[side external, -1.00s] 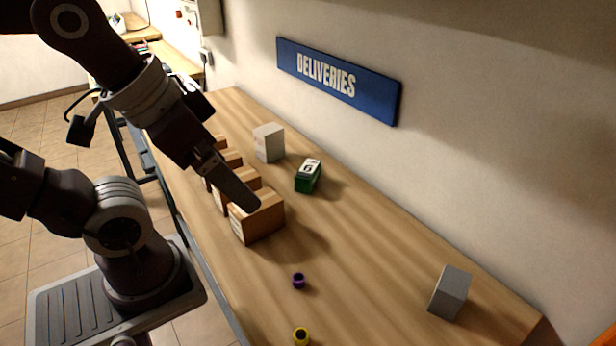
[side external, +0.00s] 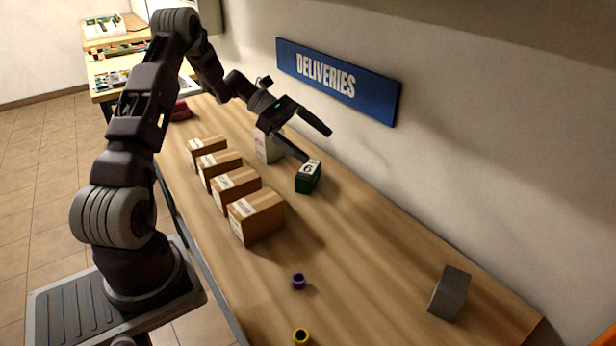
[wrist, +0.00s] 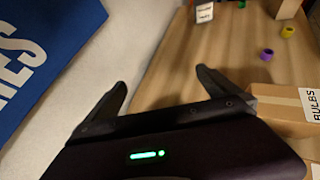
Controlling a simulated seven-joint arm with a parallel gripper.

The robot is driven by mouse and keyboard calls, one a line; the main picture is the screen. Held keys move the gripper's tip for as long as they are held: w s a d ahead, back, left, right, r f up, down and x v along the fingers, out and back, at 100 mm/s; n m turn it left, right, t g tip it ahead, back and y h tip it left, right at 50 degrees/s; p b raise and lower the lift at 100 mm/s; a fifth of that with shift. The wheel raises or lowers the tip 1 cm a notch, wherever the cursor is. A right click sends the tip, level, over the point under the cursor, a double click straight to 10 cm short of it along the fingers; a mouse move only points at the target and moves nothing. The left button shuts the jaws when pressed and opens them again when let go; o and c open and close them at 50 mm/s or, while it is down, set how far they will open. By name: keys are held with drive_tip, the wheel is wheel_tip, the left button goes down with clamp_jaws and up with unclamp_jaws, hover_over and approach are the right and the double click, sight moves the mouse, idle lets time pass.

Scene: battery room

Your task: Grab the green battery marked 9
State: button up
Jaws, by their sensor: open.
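A green battery (side external: 307,180) with a white top stands on the wooden table, in front of a white box. The dark digit on its top reads like a 6 or a 9; I cannot tell which. My gripper (side external: 319,146) is open and empty, with its fingers spread above and behind the battery in the side view. One fingertip overlaps the battery's top edge in that picture; contact is not clear. In the wrist view my gripper (wrist: 160,82) has its fingers apart with nothing between them. I cannot make out the green battery there.
Several brown boxes (side external: 256,214) stand in a row along the table's left edge. A purple ring (side external: 298,281), a yellow ring (side external: 301,336) and a grey block (side external: 450,293) lie nearer.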

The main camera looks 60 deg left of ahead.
sight(316, 173)
drive_tip(key=a+f+n+t, duration=0.1)
drive_tip(key=a, duration=0.1)
drive_tip(key=a+f+n, duration=0.1)
drive_tip(key=a+f, duration=0.1)
drive_tip(key=shift+w+f+t, duration=0.2)
drive_tip(key=shift+f+t, duration=0.05)
drive_tip(key=shift+t, duration=0.15)
wheel_tip(316, 173, down, 6)
drive_tip(key=shift+f, duration=0.25)
drive_tip(key=x, duration=0.5)
drive_tip(key=shift+f, duration=0.1)
drive_tip(key=c, duration=1.9)
